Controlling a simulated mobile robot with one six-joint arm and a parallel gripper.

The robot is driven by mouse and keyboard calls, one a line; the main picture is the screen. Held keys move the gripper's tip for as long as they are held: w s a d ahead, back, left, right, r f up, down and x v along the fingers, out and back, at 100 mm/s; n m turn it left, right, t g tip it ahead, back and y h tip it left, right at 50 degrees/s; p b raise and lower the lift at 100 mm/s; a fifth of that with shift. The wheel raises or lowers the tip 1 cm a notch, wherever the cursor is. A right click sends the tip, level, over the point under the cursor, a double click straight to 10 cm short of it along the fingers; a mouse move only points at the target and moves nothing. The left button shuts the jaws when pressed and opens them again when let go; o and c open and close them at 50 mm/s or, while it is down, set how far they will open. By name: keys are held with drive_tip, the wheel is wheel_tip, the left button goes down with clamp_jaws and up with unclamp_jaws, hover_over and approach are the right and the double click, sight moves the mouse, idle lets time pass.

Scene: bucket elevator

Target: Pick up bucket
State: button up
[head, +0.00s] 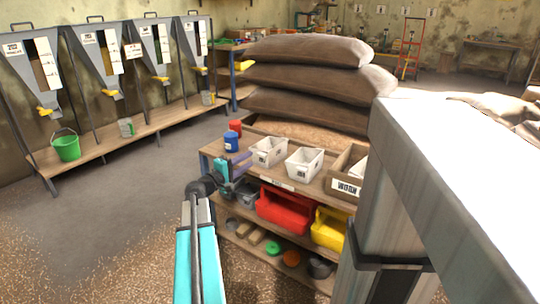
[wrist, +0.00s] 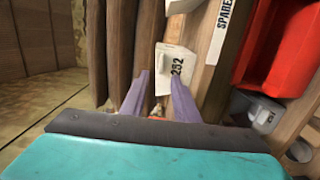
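Two white buckets, a left one (head: 268,151) and a right one (head: 305,163), stand upright on the top shelf of the wooden workbench. A green bucket (head: 66,148) with a raised handle stands on the long bench at the far left. My gripper (head: 243,170) is at the workbench's front left, near the left white bucket. In the wrist view my gripper (wrist: 160,79) has its two purple fingers apart with nothing held between them. A white bucket marked 252 (wrist: 176,60) shows just beyond the fingertips; whether they touch it is unclear.
A blue can (head: 231,142) and a red can (head: 235,127) stand left of the white buckets. Red (head: 284,208) and yellow (head: 328,229) bins fill the shelf below. Stacked sacks (head: 310,85) rise behind. Floor on the left is clear.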

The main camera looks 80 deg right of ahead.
drive_tip(key=shift+s, duration=0.1)
drive_tip(key=shift+b+x, duration=0.7)
drive_tip(key=shift+x, duration=1.9)
drive_tip(key=shift+s+a, duration=0.1)
drive_tip(key=shift+s, duration=0.05)
clamp_jaws()
